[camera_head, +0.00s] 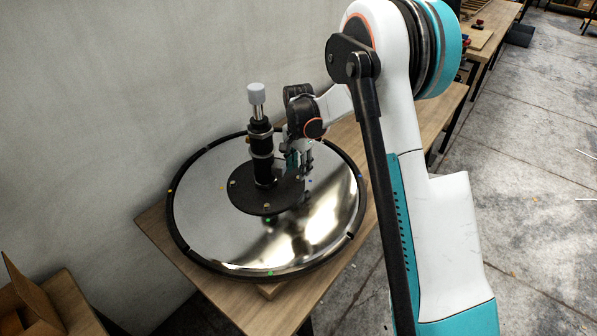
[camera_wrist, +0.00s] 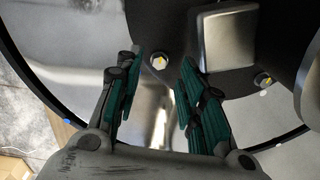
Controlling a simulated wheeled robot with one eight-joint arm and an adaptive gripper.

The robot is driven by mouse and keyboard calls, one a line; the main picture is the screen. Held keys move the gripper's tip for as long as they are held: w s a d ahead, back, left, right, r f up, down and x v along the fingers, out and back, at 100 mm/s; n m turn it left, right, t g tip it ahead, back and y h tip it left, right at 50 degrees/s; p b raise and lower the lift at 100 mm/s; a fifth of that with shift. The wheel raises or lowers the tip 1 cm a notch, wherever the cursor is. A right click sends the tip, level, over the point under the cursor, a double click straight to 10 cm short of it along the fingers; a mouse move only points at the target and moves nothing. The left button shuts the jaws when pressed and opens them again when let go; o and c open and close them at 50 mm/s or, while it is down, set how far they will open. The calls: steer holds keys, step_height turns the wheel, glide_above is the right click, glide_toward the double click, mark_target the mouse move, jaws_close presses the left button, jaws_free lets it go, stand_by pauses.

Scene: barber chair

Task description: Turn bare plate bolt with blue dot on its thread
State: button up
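A round mirror-like plate (camera_head: 200,215) with a black rim lies on the wooden table, with a black hub disc (camera_head: 262,206) at its middle. My gripper (camera_head: 298,166) is low over the hub's right side. In the wrist view my gripper (camera_wrist: 162,68) is open, with nothing held between its green-padded fingers. A bolt with a yellow-orange dot (camera_wrist: 159,62) sits on the hub between and just past the fingertips; I cannot tell whether they touch. A second bolt with a yellowish dot (camera_wrist: 263,80) is to the right. A blue dot (camera_wrist: 67,121) shows near the rim; no blue-dotted bolt thread is clearly visible.
A black column (camera_head: 262,158) with a grey top stands on the hub, left of my gripper. The wooden table (camera_head: 160,230) is beside a grey wall. An open cardboard box (camera_head: 45,305) is at lower left. Open floor lies to the right.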

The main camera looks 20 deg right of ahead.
step_height(320, 180, up, 10)
steer(key=shift+f, duration=0.25)
stand_by(0.3)
steer(key=s+r+n+t, duration=0.3)
steer(key=s+r+n, duration=0.3)
steer(key=s+r, duration=0.9)
steer(key=s+f+n+t, duration=0.3)
steer(key=s+n+t, duration=0.1)
steer(key=s, duration=1.4)
steer(key=shift+s+n, duration=0.4)
steer(key=shift+n, duration=0.3)
